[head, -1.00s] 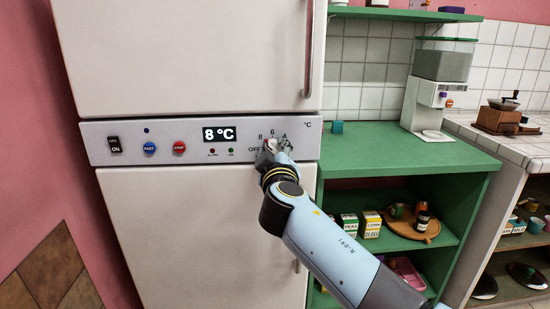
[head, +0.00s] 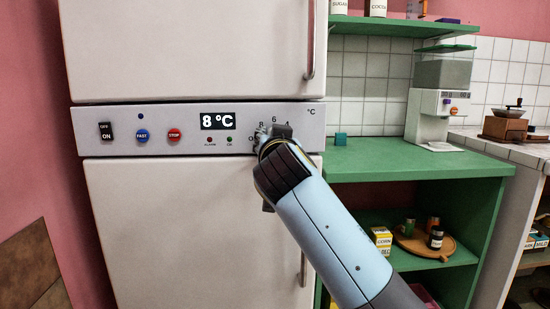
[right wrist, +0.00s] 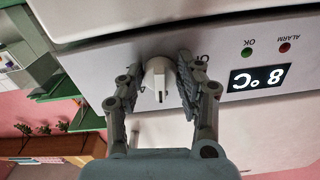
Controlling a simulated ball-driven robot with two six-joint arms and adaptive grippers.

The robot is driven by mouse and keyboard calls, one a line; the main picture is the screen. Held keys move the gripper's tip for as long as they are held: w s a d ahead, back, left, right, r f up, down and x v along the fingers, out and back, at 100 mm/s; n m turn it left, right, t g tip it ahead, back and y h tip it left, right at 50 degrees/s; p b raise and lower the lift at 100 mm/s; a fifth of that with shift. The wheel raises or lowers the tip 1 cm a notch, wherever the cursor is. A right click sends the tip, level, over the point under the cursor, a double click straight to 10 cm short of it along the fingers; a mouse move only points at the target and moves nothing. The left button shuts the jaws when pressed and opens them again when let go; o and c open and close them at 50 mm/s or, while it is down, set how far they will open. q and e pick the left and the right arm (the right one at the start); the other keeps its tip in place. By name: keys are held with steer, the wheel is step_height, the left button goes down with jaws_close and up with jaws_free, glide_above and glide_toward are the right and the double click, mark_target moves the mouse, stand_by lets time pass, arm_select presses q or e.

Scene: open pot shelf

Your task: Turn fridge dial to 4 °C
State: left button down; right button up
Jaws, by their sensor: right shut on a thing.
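The fridge dial (right wrist: 158,78) is a white round knob with a dark pointer line, seen in the right wrist view. It sits between the two grey fingers of my right gripper (right wrist: 160,88), which is shut on it. In the head view my right gripper (head: 268,138) covers the dial, leaving the marks 8, 6 and 4 partly visible above it. The black display (head: 218,121) on the panel reads 8 °C; it also shows upside down in the right wrist view (right wrist: 258,78). My left gripper is not in view.
The fridge panel (head: 185,146) carries an ON/OFF switch (head: 106,131), a blue FAST button (head: 142,135) and a red STOP button (head: 174,135). A green counter (head: 420,162) with a coffee machine (head: 432,105) stands to the right. A door handle (head: 308,45) is above.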

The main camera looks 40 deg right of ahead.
steer(key=m+b, duration=0.2)
steer(key=m, duration=0.1)
steer(key=shift+f, duration=0.35)
steer(key=shift+w+a+r+m+b, duration=0.1)
steer(key=shift+m+b, duration=1.05)
steer(key=shift+m, duration=0.05)
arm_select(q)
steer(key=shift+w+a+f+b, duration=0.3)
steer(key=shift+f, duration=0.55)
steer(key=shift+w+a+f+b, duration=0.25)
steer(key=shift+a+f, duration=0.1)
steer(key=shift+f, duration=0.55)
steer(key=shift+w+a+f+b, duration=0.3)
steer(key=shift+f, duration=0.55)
arm_select(e)
steer(key=shift+r+m, duration=0.2)
steer(key=shift+m, duration=1.2)
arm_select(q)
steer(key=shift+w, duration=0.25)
